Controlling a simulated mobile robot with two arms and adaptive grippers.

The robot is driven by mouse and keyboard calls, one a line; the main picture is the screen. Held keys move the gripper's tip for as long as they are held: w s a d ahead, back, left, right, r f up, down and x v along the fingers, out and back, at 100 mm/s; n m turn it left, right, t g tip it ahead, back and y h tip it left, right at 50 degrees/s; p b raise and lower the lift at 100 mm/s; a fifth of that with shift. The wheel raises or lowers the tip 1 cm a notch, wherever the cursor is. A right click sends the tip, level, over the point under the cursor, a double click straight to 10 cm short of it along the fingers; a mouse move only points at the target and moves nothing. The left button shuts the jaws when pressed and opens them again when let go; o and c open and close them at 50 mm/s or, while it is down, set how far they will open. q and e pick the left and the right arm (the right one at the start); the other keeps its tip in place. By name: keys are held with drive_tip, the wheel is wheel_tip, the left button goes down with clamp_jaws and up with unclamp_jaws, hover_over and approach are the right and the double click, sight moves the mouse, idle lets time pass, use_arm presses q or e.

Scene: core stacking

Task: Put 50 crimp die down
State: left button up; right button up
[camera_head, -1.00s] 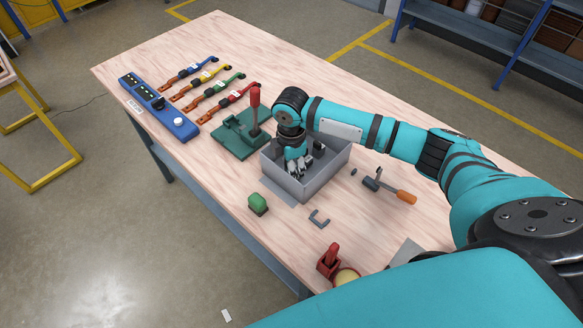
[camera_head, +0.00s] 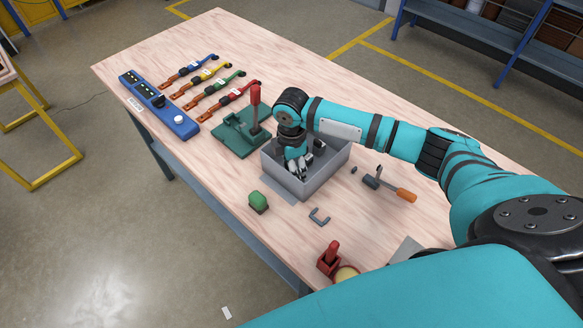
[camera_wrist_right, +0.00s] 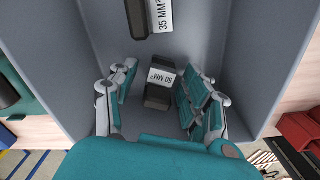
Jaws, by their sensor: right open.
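The 50 crimp die (camera_wrist_right: 160,88), a dark block with a white "50 MM²" label, lies on the floor of the grey box in the right wrist view. My right gripper (camera_wrist_right: 158,98) is open, with its teal fingers on both sides of the die and small gaps showing. In the head view my right gripper (camera_head: 297,168) reaches down into the grey box (camera_head: 322,179), and the die is hidden there. A second die labelled "35 MM²" (camera_wrist_right: 150,18) lies farther up in the same box. My left gripper is not in view.
A green press with a red lever (camera_head: 242,135) stands beside the box. A hammer with orange handle (camera_head: 390,188), a grey U-shaped part (camera_head: 319,217), a green-topped block (camera_head: 258,203) and a red tool (camera_head: 329,259) lie around it. Box walls surround the gripper closely.

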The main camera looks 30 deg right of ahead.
wheel_tip(320, 180, up, 12)
drive_tip(key=b, duration=0.1)
drive_tip(key=shift+f, duration=0.15)
